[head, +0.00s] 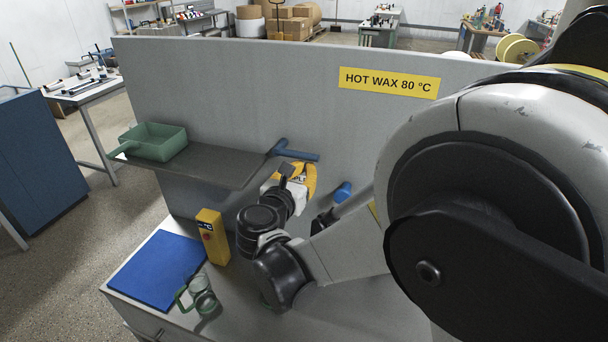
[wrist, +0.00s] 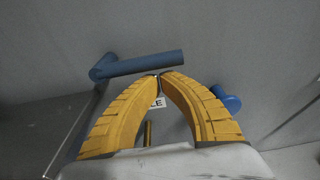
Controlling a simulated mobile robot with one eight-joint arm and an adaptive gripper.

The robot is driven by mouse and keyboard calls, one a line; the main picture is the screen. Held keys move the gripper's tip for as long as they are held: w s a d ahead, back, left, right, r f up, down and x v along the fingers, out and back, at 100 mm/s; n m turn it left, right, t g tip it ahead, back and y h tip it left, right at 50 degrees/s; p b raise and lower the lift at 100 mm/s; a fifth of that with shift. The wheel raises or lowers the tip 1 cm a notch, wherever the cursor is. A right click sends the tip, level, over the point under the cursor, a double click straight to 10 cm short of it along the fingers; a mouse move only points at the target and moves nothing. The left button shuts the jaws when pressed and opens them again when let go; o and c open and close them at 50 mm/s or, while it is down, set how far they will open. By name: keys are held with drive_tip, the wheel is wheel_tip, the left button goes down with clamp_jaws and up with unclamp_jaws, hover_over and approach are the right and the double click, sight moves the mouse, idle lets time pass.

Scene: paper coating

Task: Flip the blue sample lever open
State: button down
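The blue lever (head: 296,153) is a bar sticking out roughly level from the grey upright panel, above the right end of the dark shelf. It also shows in the wrist view (wrist: 140,66), where it crosses just beyond my fingertips. My gripper (head: 308,172) has yellow ridged fingers and is just below and in front of the lever's bar. In the wrist view the tips of my gripper (wrist: 159,77) meet, with nothing seen between them. Whether they touch the bar I cannot tell. A white label (wrist: 158,103) ending in "LE" is partly hidden behind the fingers.
A brighter blue knob (head: 343,191) sticks out to the right of my gripper. The dark shelf (head: 215,166) holds a green tray (head: 153,142). Below are a yellow box (head: 212,238), a blue mat (head: 158,270) and a glass with a green handle (head: 201,294).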

sight(307, 159)
drive_tip(key=shift+s+d+r+n, duration=0.1)
drive_tip(key=shift+d+r+n, duration=0.05)
drive_tip(key=shift+r+n, duration=0.4)
idle(0.5)
drive_tip(key=shift+d+r+n+h+p, duration=0.15)
drive_tip(key=shift+r+n+h+p, duration=0.25)
drive_tip(key=shift+r+n, duration=0.75)
wheel_tip(307, 159, up, 2)
drive_tip(key=n, duration=0.3)
drive_tip(key=shift+n+h+p, duration=0.3)
drive_tip(key=shift+p, duration=0.05)
drive_tip(key=shift+a+r+p, duration=0.2)
drive_tip(key=shift+a+r, duration=0.05)
drive_tip(key=shift+r, duration=0.25)
drive_tip(key=shift+a+r+p, duration=0.15)
drive_tip(key=shift+a+r, duration=0.1)
drive_tip(key=shift+r, duration=0.2)
drive_tip(key=shift+w+a+r, duration=0.35)
drive_tip(key=shift+a+r, duration=0.2)
drive_tip(key=shift+r, duration=0.15)
drive_tip(key=shift+w+a+r+p, duration=0.25)
drive_tip(key=shift+a+r, duration=0.2)
drive_tip(key=shift+a, duration=0.2)
drive_tip(key=shift+w+a+r+p, duration=0.25)
drive_tip(key=shift+a+r, duration=0.2)
drive_tip(key=shift+a, duration=0.15)
drive_tip(key=shift+a+r, duration=0.15)
